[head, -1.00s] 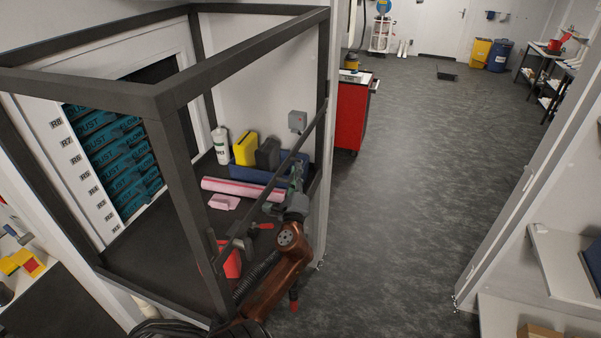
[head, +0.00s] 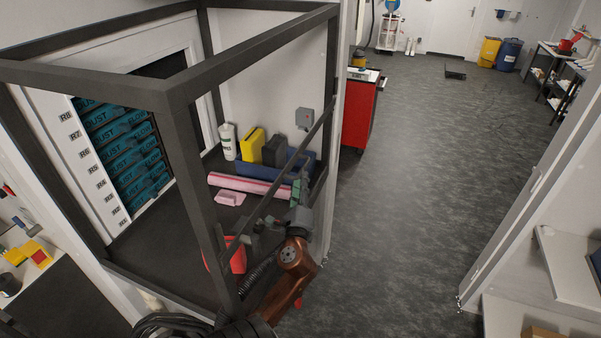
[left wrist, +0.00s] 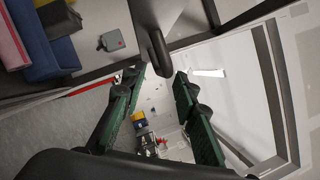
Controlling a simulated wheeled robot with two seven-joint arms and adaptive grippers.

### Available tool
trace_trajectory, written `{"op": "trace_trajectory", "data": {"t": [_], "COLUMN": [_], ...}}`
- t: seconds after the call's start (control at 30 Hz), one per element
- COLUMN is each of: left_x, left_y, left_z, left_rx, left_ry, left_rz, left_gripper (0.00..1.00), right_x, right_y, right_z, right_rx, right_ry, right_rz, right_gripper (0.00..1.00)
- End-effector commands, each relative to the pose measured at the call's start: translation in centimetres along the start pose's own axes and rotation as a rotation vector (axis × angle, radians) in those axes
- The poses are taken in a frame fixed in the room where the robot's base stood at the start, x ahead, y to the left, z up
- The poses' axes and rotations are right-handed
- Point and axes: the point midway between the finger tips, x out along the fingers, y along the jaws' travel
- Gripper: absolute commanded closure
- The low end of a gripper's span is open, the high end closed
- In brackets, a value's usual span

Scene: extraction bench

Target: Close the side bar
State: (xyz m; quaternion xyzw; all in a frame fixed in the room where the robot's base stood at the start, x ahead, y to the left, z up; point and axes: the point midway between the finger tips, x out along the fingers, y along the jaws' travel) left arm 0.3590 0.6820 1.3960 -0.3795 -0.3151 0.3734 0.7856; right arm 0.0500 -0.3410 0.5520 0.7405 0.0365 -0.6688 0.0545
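The side bar (head: 318,130) is a thin dark bar on the right side of the black frame. It slopes from the far right post down towards the front post in the head view. My left gripper (head: 299,184), with green fingers, is beside the bar, near its middle. In the left wrist view my left gripper (left wrist: 158,82) has its two green fingers spread wide with no object held. A dark rounded bar (left wrist: 152,35) reaches down from the top towards the gap between the fingertips; I cannot tell whether they touch. My right gripper is out of view.
Inside the black frame (head: 185,85), a white bottle (head: 228,142), a yellow container (head: 251,144), a blue bin (head: 265,172) and a pink roll (head: 240,184) stand or lie on the bench. A red cabinet (head: 358,118) stands behind. The floor to the right is clear.

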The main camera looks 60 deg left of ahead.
Motion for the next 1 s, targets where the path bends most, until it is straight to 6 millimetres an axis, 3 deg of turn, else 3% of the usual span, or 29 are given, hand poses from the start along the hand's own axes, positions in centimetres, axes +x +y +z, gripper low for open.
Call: {"op": "trace_trajectory", "data": {"t": [0.2,0.37,1.0], "left_x": [-4.2,-5.8,-6.2], "left_y": [0.1,0.0,0.0], "left_z": [0.1,0.0,0.1], "left_rx": [0.0,0.001,0.001], "left_ry": [-0.001,-0.001,-0.002], "left_rz": [0.003,0.002,0.0], "left_gripper": [0.73,0.73,0.73], "right_x": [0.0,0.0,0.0], "right_y": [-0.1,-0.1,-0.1], "right_z": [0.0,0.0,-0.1], "right_rx": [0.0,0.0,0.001], "right_ry": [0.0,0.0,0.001], "right_rz": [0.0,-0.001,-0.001], "right_gripper": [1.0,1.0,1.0]}}
